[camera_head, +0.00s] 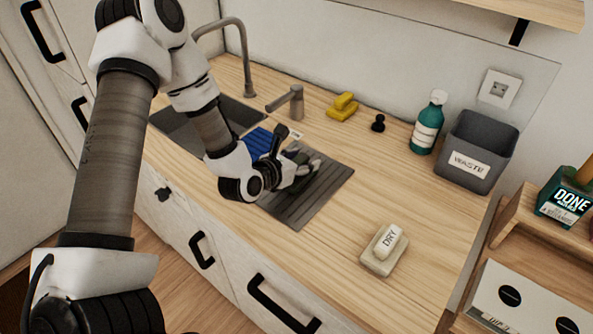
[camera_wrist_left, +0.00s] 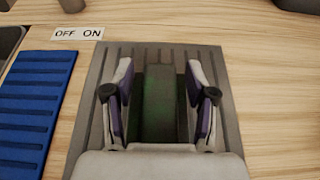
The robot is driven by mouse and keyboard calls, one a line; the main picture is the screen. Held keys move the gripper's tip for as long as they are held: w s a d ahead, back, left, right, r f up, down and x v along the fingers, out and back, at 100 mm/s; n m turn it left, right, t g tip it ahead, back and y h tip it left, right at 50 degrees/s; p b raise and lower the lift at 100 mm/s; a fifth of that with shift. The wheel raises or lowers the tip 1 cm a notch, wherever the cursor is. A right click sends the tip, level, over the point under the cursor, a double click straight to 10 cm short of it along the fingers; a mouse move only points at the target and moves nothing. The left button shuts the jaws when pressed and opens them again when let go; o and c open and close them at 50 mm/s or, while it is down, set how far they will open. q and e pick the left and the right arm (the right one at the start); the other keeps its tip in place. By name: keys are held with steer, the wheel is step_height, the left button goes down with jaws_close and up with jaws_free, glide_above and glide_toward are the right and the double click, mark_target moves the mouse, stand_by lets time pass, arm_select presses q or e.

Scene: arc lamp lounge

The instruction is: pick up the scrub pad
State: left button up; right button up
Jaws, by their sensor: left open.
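The scrub pad (camera_wrist_left: 160,105) is a dark green block on the grey ribbed mat (camera_wrist_left: 222,108), seen in the left wrist view. My left gripper (camera_wrist_left: 160,72) is open, with one finger on each side of the pad and a narrow gap showing on both sides. In the head view my left gripper (camera_head: 303,171) is low over the grey ribbed mat (camera_head: 318,198), and its fingers mostly hide the pad there. My right gripper is in neither view.
A blue ribbed mat (camera_wrist_left: 35,105) lies left of the grey one, near an "OFF ON" label (camera_wrist_left: 78,33). The faucet (camera_head: 240,60), yellow item (camera_head: 342,107), black knob (camera_head: 378,123), teal bottle (camera_head: 428,125) and waste bin (camera_head: 470,165) stand behind. A "DRY" block (camera_head: 388,241) sits front right.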

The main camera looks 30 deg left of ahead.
arm_select(q)
steer(key=shift+w+f, duration=0.15)
steer(key=shift+w, duration=0.05)
steer(key=shift+s, duration=0.2)
steer(key=c, duration=0.9)
jaws_close()
